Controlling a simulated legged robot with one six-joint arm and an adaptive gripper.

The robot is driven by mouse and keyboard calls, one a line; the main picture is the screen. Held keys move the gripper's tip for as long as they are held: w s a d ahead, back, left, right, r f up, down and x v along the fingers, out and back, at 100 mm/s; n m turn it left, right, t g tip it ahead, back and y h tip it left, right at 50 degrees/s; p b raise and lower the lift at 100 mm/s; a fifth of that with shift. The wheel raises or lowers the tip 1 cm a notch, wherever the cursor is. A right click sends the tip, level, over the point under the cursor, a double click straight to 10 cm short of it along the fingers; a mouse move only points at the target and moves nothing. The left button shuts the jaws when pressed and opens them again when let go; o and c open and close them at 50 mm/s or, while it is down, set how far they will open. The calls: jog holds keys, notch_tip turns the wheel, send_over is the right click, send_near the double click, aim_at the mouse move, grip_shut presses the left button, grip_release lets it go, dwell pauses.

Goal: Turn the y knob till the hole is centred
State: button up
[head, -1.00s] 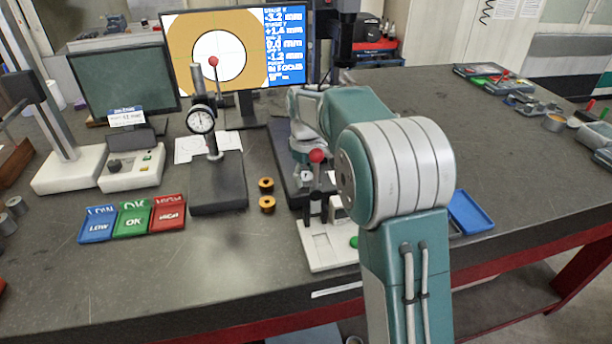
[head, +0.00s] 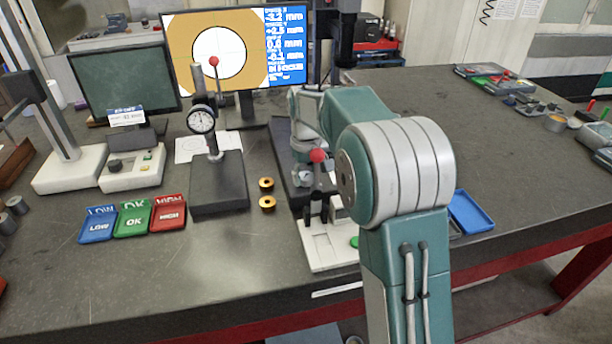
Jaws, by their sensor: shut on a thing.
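The monitor (head: 283,75) at the back shows a white round hole (head: 232,66) on a tan field with thin cross lines. The hole's centre looks close to the crossing, but I cannot tell the exact offset. Blue readouts stand beside it; the second appears to read +2.5 mm and the others are partly blurred. My gripper (head: 302,152) is at the end of my arm, low over the dark-based instrument in front of the monitor. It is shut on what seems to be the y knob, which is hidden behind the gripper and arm. The fingertips are hard to make out.
A dial gauge stand (head: 218,185) is left of my gripper, with two brass rings (head: 267,203) between. A white fixture (head: 322,248) with a red-ball lever (head: 317,156) stands close in front. LOW, OK and HIGH trays (head: 133,220) lie left. The front left tabletop is clear.

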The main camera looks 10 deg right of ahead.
aim_at(305, 175)
jog(key=o, duration=1.1)
jog(key=shift+w, duration=0.2)
jog(key=shift+o, duration=0.2)
jog(key=shift+a, duration=0.1)
notch_tip(305, 175, up, 12)
jog(key=s+r+m+t, duration=0.1)
jog(key=s+m+t, duration=0.25)
jog(key=s, duration=2.15)
jog(key=s+f+t, duration=0.2)
jog(key=s+f, duration=0.3)
jog(key=s, duration=0.2)
jog(key=shift+s, duration=0.2)
